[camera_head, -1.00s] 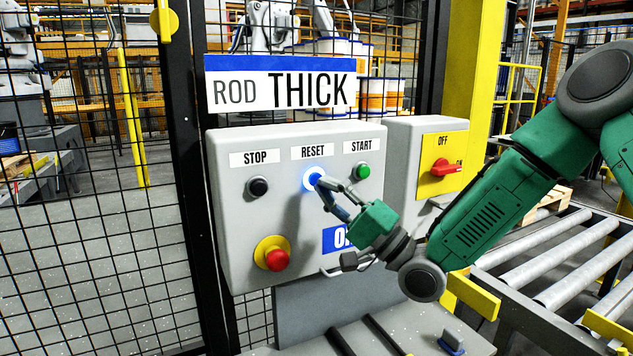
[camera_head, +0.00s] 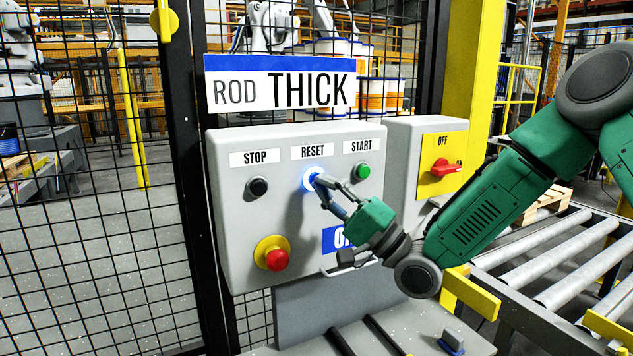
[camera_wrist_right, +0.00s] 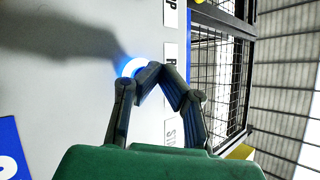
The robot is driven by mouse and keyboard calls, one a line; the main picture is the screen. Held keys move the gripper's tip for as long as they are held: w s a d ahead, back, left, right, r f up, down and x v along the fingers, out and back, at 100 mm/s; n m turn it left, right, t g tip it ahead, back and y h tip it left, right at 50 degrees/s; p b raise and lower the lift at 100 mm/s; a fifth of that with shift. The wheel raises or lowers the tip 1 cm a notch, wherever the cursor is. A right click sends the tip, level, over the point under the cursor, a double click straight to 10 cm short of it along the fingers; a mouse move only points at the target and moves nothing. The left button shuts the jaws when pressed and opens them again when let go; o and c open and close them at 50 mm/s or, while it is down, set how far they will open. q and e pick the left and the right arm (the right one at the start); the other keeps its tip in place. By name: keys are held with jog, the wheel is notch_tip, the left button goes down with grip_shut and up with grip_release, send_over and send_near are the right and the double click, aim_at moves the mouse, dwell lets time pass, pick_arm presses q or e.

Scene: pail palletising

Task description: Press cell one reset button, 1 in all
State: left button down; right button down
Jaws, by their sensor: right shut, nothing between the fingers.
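The reset button (camera_head: 311,179) glows blue-white under the RESET label on the grey control box (camera_head: 230,215). My right gripper (camera_head: 318,181) is shut and empty, its fingertips at the button's right edge. In the right wrist view the fingertips (camera_wrist_right: 149,72) overlap the glowing ring of the button (camera_wrist_right: 131,67). They hide part of it, so I cannot tell whether it is pushed in. My left gripper is not in view.
On the same box are a black STOP button (camera_head: 258,187), a green START button (camera_head: 363,171) and a red emergency stop (camera_head: 276,259). A red rotary switch (camera_head: 445,167) is to the right. A wire fence (camera_head: 90,230) is at left, a roller conveyor (camera_head: 560,265) at right.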

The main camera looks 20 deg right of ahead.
jog(key=shift+w, duration=0.45)
dwell(0.4)
jog(key=shift+s, duration=0.9)
jog(key=s, duration=0.5)
jog(key=shift+d, duration=0.15)
dwell(0.8)
